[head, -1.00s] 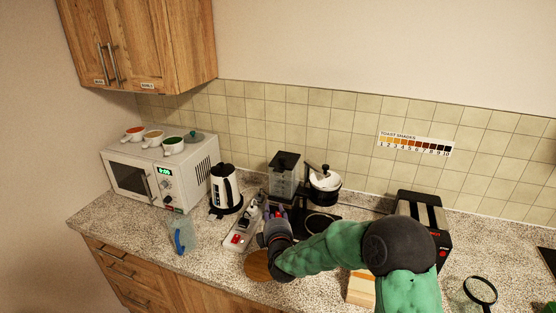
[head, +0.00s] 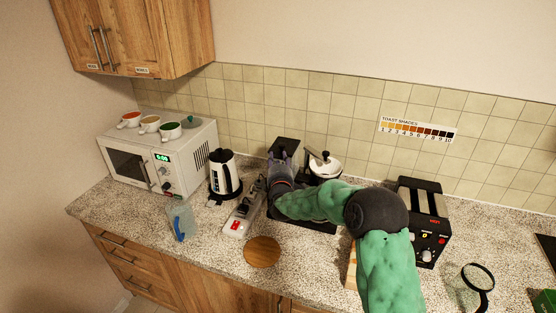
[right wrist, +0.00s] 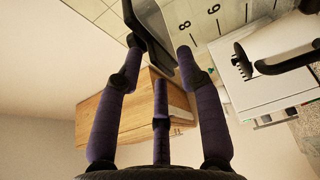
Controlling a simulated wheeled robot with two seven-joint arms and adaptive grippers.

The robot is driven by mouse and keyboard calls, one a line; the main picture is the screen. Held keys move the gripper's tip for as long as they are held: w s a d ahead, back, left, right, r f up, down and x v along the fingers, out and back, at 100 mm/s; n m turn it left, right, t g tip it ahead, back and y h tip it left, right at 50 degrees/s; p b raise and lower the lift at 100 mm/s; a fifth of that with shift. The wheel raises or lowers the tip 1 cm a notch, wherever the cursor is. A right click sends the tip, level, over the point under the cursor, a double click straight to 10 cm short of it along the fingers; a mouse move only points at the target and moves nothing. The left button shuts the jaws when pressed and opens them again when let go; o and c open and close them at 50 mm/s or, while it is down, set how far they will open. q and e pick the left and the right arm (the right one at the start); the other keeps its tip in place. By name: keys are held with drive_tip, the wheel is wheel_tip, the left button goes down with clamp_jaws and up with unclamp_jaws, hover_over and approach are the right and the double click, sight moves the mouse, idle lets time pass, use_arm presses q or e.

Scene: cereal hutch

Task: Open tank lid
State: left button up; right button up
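The tank is the clear box at the back of the black coffee machine, topped by a dark lid (head: 286,145). In the head view my right gripper (head: 281,163) is at the tank's front and hides most of it. In the right wrist view the dark lid (right wrist: 148,35) and the clear tank wall with number marks (right wrist: 205,25) are close beyond my fingertips. The fingers (right wrist: 160,65) are spread with a gap between them. The left fingertip overlaps the lid's edge; I cannot tell whether it touches. The lid looks seated. My left gripper is not in view.
A white-lidded pot (head: 324,163) stands right of the tank. A black-and-white kettle (head: 223,175), a power strip (head: 240,218) and a clear jug (head: 181,222) are to the left. A toaster (head: 424,220) is at right. A round wooden board (head: 262,251) lies in front.

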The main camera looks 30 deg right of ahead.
drive_tip(key=shift+w+d, duration=0.2)
drive_tip(key=shift+w, duration=0.1)
drive_tip(key=shift+c, duration=0.3)
clamp_jaws()
